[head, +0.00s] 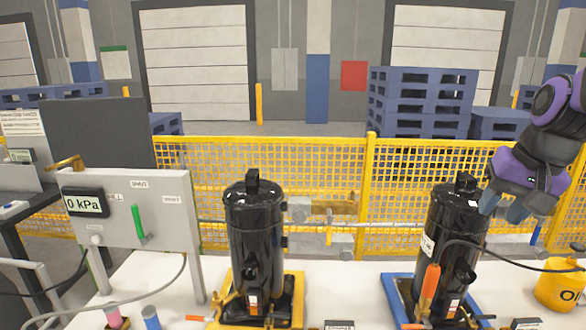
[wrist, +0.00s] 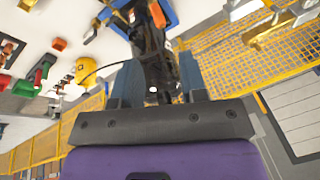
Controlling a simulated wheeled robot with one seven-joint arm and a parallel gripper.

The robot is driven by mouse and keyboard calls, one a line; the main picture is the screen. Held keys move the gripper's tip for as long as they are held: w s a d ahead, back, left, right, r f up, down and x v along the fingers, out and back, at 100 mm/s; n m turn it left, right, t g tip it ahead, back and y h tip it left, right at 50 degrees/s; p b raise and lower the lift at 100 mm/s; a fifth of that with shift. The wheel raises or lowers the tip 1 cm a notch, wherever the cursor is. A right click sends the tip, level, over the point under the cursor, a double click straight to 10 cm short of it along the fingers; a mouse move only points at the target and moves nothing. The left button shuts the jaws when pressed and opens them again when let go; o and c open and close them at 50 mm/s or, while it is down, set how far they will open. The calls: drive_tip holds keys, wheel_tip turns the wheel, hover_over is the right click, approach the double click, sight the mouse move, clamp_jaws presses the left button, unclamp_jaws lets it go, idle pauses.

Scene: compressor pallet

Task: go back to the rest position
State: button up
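My gripper (head: 503,206) is at the right of the head view, raised beside the upper part of the right black compressor (head: 453,228). In the wrist view, the two blue-grey fingers of my gripper (wrist: 160,85) stand wide apart. The same compressor (wrist: 152,45) shows beyond and between the fingers; I cannot tell whether they touch it. No held object shows between the fingertips. In the head view, the compressor stands upright on a blue base (head: 397,297) with an orange-handled tool in front of it.
A second black compressor (head: 254,240) stands on a yellow base (head: 292,285) at centre left. A grey gauge panel (head: 120,225) reading 0 kPa stands further left. A yellow oil can (head: 560,287) is at the right. A yellow mesh fence (head: 330,165) runs behind the white table.

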drive_tip(key=s+a+r+n+t, duration=0.1)
drive_tip(key=s+a+n, duration=0.1)
drive_tip(key=s, duration=0.4)
drive_tip(key=s+a+r+n+t+h, duration=0.1)
drive_tip(key=s+a+r+n, duration=0.1)
drive_tip(key=s, duration=0.5)
drive_tip(key=shift+a+n, duration=0.25)
drive_tip(key=shift+n, duration=0.15)
drive_tip(key=shift+w, duration=0.1)
